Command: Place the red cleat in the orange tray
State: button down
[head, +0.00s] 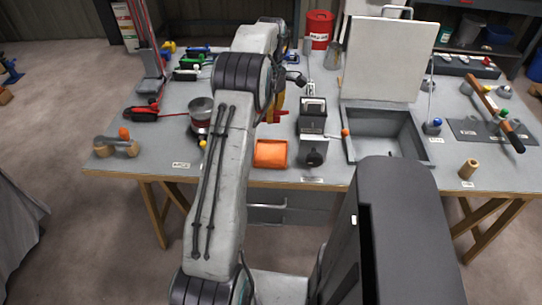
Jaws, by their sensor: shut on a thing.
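An orange, open-fronted box shape (270,153), which looks like the orange tray, stands near the front edge of the bench, just right of my arm. My arm rises through the middle of the head view and bends over the bench. No other piece is clearly the cleat.
A black and grey device (312,140) stands right of the tray, next to a grey sink basin (377,152) with a raised white panel (384,60).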

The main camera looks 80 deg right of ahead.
jog(key=b, duration=0.3)
send_over(269, 154)
notch_tip(269, 154, down, 5)
notch_tip(269, 154, down, 7)
jog(key=shift+d+r+p, duration=0.1)
jog(key=shift+r+p, duration=0.05)
jog(key=shift+p, duration=1.1)
jog(key=shift+f, duration=1.7)
jog(key=shift+f, duration=0.15)
jog(key=c, duration=1.1)
grip_release()
jog(key=shift+c, duration=0.2)
notch_tip(269, 154, up, 12)
jog(key=d+b, duration=0.1)
jog(key=shift+d+r+b, duration=0.15)
jog(key=shift+r+b, duration=0.05)
jog(key=shift+b, duration=0.2)
